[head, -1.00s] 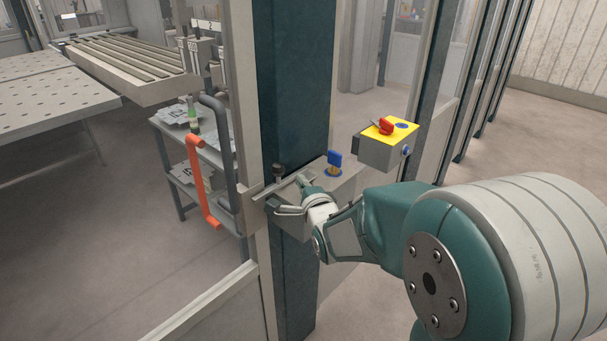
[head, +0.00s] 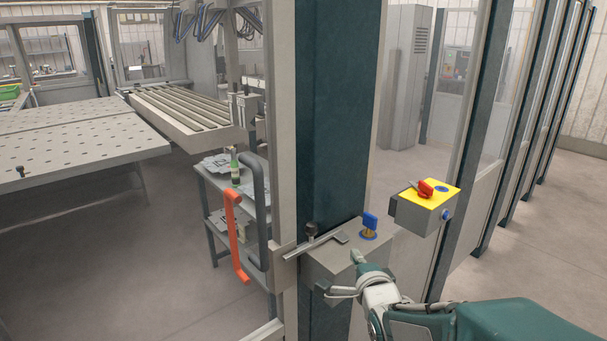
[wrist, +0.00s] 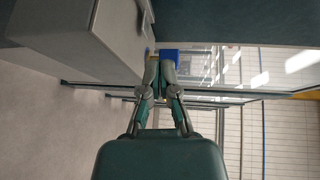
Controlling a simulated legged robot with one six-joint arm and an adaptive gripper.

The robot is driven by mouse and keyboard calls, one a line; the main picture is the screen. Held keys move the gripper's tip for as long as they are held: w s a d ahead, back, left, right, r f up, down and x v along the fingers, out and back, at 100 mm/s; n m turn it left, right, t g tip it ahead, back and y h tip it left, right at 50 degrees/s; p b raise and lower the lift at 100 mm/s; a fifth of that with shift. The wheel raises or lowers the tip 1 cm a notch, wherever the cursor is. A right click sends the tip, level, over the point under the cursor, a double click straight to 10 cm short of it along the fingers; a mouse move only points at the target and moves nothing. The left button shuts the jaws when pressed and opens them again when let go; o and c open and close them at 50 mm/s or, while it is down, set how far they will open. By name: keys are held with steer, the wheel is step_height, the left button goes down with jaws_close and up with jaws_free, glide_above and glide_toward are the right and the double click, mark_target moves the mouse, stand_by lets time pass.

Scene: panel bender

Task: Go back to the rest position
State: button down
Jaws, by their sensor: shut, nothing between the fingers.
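My gripper (head: 357,262) is at the lower right of the head view, with its fingers together and nothing held. It appears in front of the grey lock box (head: 322,270) on the dark post, below the blue key (head: 370,221). I cannot tell whether it touches the box. In the wrist view my gripper (wrist: 159,65) points up the picture, its narrow fingertips close together. The blue key (wrist: 169,55) shows just beyond the tips, and the grey box (wrist: 85,40) is at the left.
A metal latch bar (head: 315,243) with a dark knob lies at the box's left. A yellow-topped box (head: 425,205) with a red switch is at the right. An orange handle (head: 236,235) and dark door handle (head: 258,215) are left of the post. Open floor (head: 110,275) lies left.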

steer(key=s+n+g+h, duration=0.1)
steer(key=s+n+g, duration=0.9)
steer(key=s+n, duration=0.7)
steer(key=s+d, duration=0.1)
steer(key=s, duration=0.7)
steer(key=shift+g, duration=0.4)
steer(key=shift+r, duration=0.1)
steer(key=shift+d, duration=0.15)
